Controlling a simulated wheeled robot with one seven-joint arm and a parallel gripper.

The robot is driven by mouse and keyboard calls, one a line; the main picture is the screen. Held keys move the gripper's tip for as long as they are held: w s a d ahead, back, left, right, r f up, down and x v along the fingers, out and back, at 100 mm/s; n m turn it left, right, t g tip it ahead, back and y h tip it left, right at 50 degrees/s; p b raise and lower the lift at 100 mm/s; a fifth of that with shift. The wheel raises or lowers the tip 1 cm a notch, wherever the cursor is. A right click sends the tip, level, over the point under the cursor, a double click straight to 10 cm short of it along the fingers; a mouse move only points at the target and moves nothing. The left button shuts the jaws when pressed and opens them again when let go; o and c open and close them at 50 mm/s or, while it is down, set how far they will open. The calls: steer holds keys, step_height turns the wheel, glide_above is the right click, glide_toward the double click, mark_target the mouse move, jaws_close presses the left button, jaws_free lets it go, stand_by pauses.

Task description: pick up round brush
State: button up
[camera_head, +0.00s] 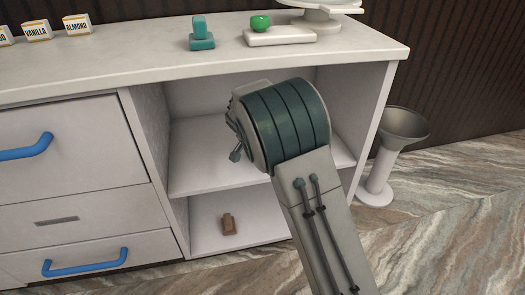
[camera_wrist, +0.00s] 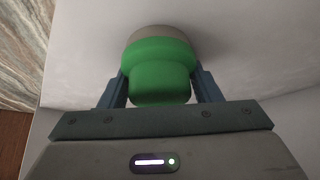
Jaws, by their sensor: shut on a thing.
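The round brush (camera_wrist: 160,52) shows in the wrist view as a green round handle with a grey-beige far end. My gripper (camera_wrist: 161,84) is shut on its green part, with one dark finger on each side. Pale cabinet surface lies behind the brush; I cannot tell whether they touch. In the head view my arm reaches into the open cabinet bay and hides the brush and the fingers.
The open bay has an upper shelf (camera_head: 200,172) and a lower one with a small brown object (camera_head: 229,224). The countertop (camera_head: 120,60) above holds a teal object (camera_head: 201,35) and a white block (camera_head: 280,36). A grey funnel-topped stand (camera_head: 378,180) is at right.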

steer(key=shift+r, duration=0.4)
step_height(320, 180, up, 3)
steer(key=shift+p, duration=1.2)
steer(key=s+a+p, duration=0.2)
steer(key=s+a, duration=0.2)
steer(key=s, duration=0.4)
steer(key=s+a+p, duration=0.1)
steer(key=s+a, duration=0.3)
steer(key=s, duration=0.3)
steer(key=shift+s+a+f+p, duration=0.2)
steer(key=shift+s+a+p, duration=0.2)
